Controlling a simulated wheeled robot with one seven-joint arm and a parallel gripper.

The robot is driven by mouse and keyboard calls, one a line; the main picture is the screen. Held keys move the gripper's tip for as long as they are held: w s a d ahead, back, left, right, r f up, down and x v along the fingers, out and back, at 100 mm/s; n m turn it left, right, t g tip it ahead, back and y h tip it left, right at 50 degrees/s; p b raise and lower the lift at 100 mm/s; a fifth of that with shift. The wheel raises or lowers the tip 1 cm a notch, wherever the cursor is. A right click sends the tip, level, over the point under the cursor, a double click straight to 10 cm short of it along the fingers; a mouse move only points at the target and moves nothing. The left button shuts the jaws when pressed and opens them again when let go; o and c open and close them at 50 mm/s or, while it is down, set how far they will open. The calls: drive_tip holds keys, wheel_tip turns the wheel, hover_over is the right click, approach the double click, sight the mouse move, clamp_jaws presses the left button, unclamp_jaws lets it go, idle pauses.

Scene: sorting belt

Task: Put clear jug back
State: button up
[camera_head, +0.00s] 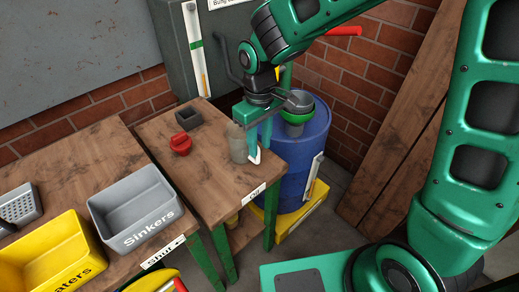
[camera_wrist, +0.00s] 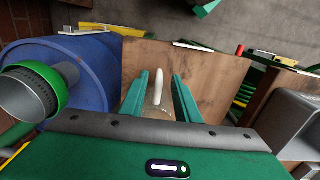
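The clear jug (camera_head: 238,146), a greyish see-through vessel, stands upright on the small wooden table near its right edge. Its white handle (camera_wrist: 157,87) shows in the wrist view, with part of the pale body (camera_wrist: 155,113) behind it. My gripper (camera_head: 257,142) points down at the jug's right side. In the wrist view, my gripper's (camera_wrist: 160,88) two teal fingers are apart, one on each side of the handle, with a gap on both sides. The lower part of the jug's body is hidden in the wrist view by the gripper's palm.
A blue barrel (camera_head: 303,148) with a green-rimmed funnel (camera_head: 295,116) stands close right of the table. A red object (camera_head: 181,144) and a dark open box (camera_head: 188,117) sit left of the jug. The table (camera_head: 217,186) is bare in front. A grey Sinkers bin (camera_head: 137,208) is further left.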

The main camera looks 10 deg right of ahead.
wheel_tip(320, 180, up, 8)
drive_tip(key=shift+r, duration=0.15)
drive_tip(key=shift+d, duration=0.1)
drive_tip(key=s+d+r+m, duration=0.1)
drive_tip(key=s+d+m, duration=0.25)
drive_tip(key=d, duration=0.75)
drive_tip(key=s+d+r+m, duration=0.1)
drive_tip(key=s+d+m, duration=0.25)
drive_tip(key=d, duration=0.75)
drive_tip(key=s+d+f+m, duration=0.1)
drive_tip(key=s+d+m, duration=0.5)
drive_tip(key=s+d, duration=0.4)
drive_tip(key=s, duration=0.4)
drive_tip(key=shift+s+d+f, duration=0.25)
drive_tip(key=shift+d+f, duration=0.05)
drive_tip(key=shift+d, duration=0.1)
drive_tip(key=shift+w, duration=0.1)
